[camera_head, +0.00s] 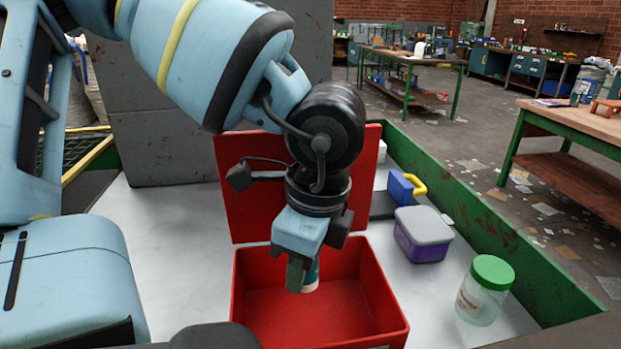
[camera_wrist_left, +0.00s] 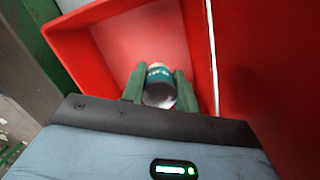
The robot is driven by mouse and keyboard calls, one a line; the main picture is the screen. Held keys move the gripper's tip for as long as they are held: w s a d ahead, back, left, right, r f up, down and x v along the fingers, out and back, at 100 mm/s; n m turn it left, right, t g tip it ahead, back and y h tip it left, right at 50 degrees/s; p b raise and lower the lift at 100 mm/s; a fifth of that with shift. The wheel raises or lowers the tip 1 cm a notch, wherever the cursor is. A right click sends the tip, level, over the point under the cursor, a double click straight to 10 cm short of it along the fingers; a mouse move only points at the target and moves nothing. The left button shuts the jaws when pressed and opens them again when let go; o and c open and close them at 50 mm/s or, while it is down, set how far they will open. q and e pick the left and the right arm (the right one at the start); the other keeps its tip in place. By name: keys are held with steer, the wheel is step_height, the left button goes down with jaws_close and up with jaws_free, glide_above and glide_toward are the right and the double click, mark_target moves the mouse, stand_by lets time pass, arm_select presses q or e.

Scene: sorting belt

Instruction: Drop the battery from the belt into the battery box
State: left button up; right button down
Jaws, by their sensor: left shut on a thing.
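The battery (camera_head: 311,276) is a small cylinder with a teal band and a pale end, mostly hidden behind my gripper in the head view. It shows more fully in the left wrist view (camera_wrist_left: 160,86), between the two green fingers. My left gripper (camera_head: 301,277) is shut on the battery and points down over the open red box (camera_head: 392,308). The battery appears to be at or just above the level of the box's rim; its exact height is hard to tell. The box's red lid (camera_head: 231,200) stands raised at the back. My right gripper is out of view.
Right of the box are a purple container with a grey lid (camera_head: 424,234), a blue item with a yellow handle (camera_head: 401,188) and a clear jar with a green lid (camera_head: 482,290). A green rail (camera_head: 480,215) edges the white surface. A grey panel (camera_head: 165,145) stands behind.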

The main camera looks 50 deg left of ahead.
arm_select(q)
steer(key=o, duration=1.1)
steer(key=shift+w+d+r, duration=0.1)
steer(key=shift+d+r, duration=0.05)
steer(key=shift+r, duration=1.15)
steer(key=shift+w+d+r, duration=0.1)
steer(key=shift+d+r, duration=0.1)
steer(key=shift+r, duration=1.05)
steer(key=shift+w+d+r, duration=0.1)
steer(key=shift+d+r, duration=0.05)
steer(key=shift+r, duration=1.15)
